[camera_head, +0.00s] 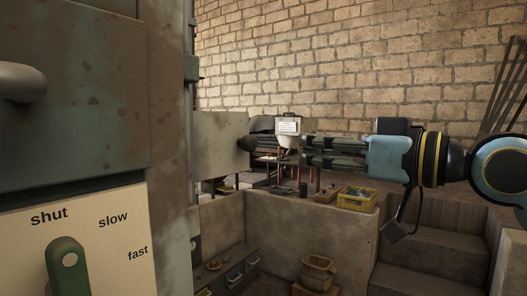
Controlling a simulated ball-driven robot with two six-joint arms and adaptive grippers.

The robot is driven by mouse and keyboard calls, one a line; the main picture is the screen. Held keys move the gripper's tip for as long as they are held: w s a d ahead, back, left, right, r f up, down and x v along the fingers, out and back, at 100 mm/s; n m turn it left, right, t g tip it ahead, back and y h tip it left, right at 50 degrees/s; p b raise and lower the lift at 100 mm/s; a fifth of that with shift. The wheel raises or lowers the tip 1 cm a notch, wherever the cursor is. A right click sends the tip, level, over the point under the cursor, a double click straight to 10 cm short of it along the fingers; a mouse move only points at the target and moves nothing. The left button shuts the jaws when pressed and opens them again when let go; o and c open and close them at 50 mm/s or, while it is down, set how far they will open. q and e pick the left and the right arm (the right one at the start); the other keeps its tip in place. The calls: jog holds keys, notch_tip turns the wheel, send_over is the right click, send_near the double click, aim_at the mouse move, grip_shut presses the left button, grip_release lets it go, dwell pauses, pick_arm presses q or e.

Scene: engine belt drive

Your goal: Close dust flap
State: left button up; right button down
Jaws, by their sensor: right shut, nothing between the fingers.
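A flat grey-beige panel (215,147), which looks like the dust flap, stands out to the right from the edge of the green machine cabinet (70,100). My right gripper (303,152) comes in from the right and points left towards the knob. Its fingers are shut and empty. My left gripper is not in view.
A plate marked shut, slow and fast with a green lever (68,262) is at the lower left. A low wall (300,235) carries a yellow crate (357,198). A basket (318,271) stands below it. Steps (430,255) rise at the right, before a brick wall (350,70).

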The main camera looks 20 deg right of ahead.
aim_at(252, 144)
jog(key=p+x, duration=0.1)
jog(key=x, duration=0.7)
jog(key=shift+w+a+r+p, duration=0.2)
jog(key=shift+w+a+p, duration=0.05)
jog(key=shift+p, duration=0.05)
jog(key=shift+w+a+f, duration=0.1)
jog(key=shift+w+a, duration=0.2)
jog(key=shift+w, duration=0.2)
